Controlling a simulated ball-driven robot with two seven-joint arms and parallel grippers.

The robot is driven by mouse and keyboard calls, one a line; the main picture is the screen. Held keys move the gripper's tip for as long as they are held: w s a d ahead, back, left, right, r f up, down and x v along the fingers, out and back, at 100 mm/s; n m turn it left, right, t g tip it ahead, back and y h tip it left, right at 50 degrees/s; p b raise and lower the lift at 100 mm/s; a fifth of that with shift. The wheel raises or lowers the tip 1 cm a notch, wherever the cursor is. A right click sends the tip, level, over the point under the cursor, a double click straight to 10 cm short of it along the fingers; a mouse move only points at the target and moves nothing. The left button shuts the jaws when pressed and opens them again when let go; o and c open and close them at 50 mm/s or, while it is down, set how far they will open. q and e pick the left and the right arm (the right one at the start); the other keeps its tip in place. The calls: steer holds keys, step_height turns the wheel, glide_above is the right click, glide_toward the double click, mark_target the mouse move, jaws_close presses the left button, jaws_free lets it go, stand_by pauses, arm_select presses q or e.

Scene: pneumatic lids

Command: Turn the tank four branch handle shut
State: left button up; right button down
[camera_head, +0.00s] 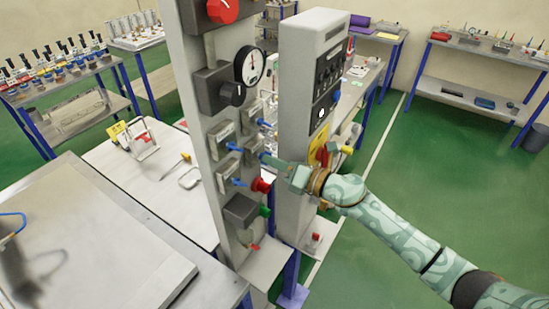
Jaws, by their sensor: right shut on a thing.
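A tall grey panel post (201,100) carries several small grey valve blocks with blue handles. One blue handle (234,147) sticks out at the left, and another blue handle (239,183) sits below it. My right gripper (268,158) reaches in from the right and is shut on a blue branch handle at the middle right block. The jaws hide most of that handle, and its exact angle cannot be told. The block labels are too small to read, so I cannot tell the tank number. My left gripper is not in view.
A red knob (261,185) and a dark block (240,210) sit just below the gripped handle. A pressure gauge (249,65) is above. A grey control cabinet (298,90) stands close behind my right gripper. Green floor (450,180) is clear at the right.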

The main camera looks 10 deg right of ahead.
steer(key=shift+m, duration=0.5)
steer(key=c, duration=1.6)
jaws_free()
steer(key=b+v, duration=0.4)
steer(key=v, duration=1.2)
steer(key=shift+s+d, duration=0.1)
steer(key=shift+d, duration=0.1)
